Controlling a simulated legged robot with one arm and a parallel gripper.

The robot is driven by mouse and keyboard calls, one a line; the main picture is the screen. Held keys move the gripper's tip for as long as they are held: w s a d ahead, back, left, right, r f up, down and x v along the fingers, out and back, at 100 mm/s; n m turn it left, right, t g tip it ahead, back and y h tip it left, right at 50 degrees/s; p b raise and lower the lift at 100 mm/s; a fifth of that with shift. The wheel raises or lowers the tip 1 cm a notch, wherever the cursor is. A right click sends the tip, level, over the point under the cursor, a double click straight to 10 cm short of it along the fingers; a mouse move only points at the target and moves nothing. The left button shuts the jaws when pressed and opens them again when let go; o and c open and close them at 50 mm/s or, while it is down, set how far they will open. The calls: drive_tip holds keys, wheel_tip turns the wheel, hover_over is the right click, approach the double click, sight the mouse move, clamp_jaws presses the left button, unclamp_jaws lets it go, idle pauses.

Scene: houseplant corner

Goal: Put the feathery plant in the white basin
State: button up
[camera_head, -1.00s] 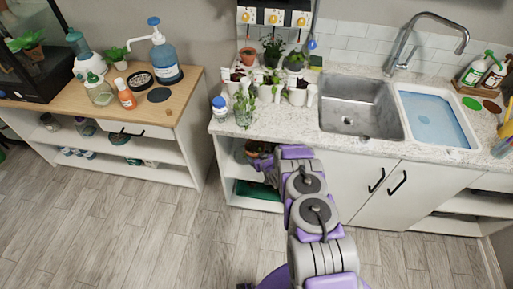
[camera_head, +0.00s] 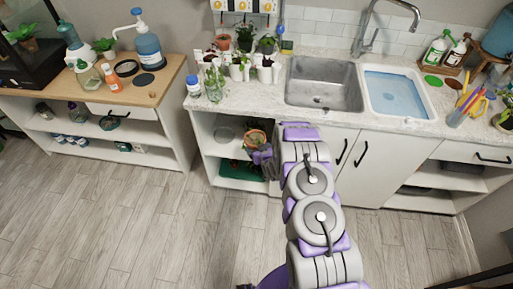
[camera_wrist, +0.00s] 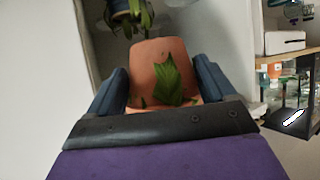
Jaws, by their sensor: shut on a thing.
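My gripper (camera_head: 260,150) is shut on a terracotta pot (camera_head: 256,136) with a green plant, in front of the open lower cabinet. In the wrist view the pot (camera_wrist: 150,58) sits between the two dark fingers, with my gripper (camera_wrist: 160,92) around it. A broad, pointed green leaf (camera_wrist: 172,80) shows against the pot; I cannot tell whether this is the feathery plant. The white basin (camera_head: 427,112), with blue water in it, is set into the counter to the right of the metal sink, well above and right of my gripper.
Several small pots and a glass jar (camera_head: 214,86) crowd the counter's left end. The open cabinet holds a green tray (camera_head: 240,170). A faucet (camera_head: 375,25) rises behind the sink. A cup of pens (camera_head: 462,108) stands right of the basin. The floor is clear.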

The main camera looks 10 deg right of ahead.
drive_tip(key=s+r+m+h, duration=0.1)
drive_tip(key=s+r, duration=0.4)
drive_tip(key=r, duration=0.8)
drive_tip(key=s+d+r+m+h, duration=0.1)
drive_tip(key=s+r, duration=0.4)
drive_tip(key=r, duration=0.8)
drive_tip(key=shift+s+d+r, duration=0.15)
drive_tip(key=shift+s+r, duration=0.05)
drive_tip(key=shift+r, duration=0.1)
